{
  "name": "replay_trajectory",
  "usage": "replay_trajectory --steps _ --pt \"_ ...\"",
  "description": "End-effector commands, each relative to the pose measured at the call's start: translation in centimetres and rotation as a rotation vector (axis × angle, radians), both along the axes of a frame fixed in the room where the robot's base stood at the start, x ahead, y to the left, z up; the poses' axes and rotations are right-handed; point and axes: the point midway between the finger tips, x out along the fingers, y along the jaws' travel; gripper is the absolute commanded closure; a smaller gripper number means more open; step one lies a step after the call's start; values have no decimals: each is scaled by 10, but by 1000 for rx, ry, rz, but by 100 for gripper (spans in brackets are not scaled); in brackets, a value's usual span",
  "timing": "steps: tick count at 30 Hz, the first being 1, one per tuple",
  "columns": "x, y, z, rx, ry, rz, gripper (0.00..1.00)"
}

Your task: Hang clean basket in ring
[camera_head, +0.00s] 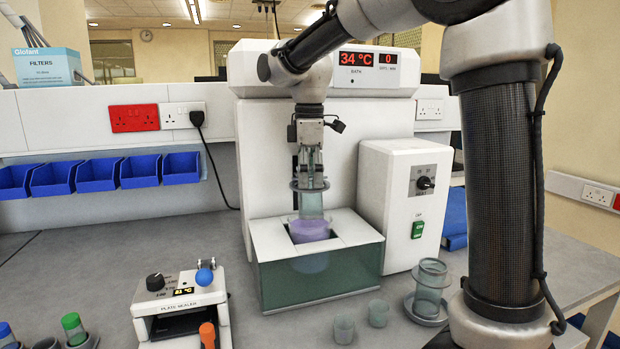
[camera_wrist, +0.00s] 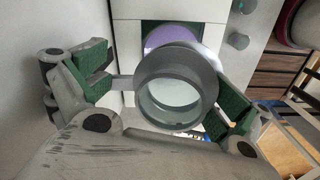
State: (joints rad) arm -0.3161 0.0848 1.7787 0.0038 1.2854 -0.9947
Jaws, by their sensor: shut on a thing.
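My gripper (camera_head: 310,172) points down over the water bath (camera_head: 320,279) in the head view. It is shut on a clear grey basket (camera_head: 312,205), a round tube with a dark collar. The basket is upright above a vessel of purple liquid (camera_head: 309,231) in the bath's top opening; whether its lower end is inside the vessel I cannot tell. In the wrist view, the basket (camera_wrist: 148,98) shows end-on between the green finger pads, with the purple liquid (camera_wrist: 170,37) beyond it. I cannot clearly tell a separate ring from the basket's collar.
Another clear tube (camera_head: 431,284) stands in a round dish (camera_head: 424,315) right of the bath, near small cups (camera_head: 378,313). A plate sealer (camera_head: 182,305) stands front left. A white control box (camera_head: 403,205) stands close right of my gripper. The bench's left middle is clear.

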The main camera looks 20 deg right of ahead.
Motion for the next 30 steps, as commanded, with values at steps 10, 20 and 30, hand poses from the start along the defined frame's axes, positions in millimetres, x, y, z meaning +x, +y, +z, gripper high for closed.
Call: replay_trajectory --steps 10,20,30 --pt "11 -1 -7 -1 -8 -3 52" --pt "16 -2 -10 -2 -9 -4 52" --pt "16 -3 -10 -3 -8 -4 52"
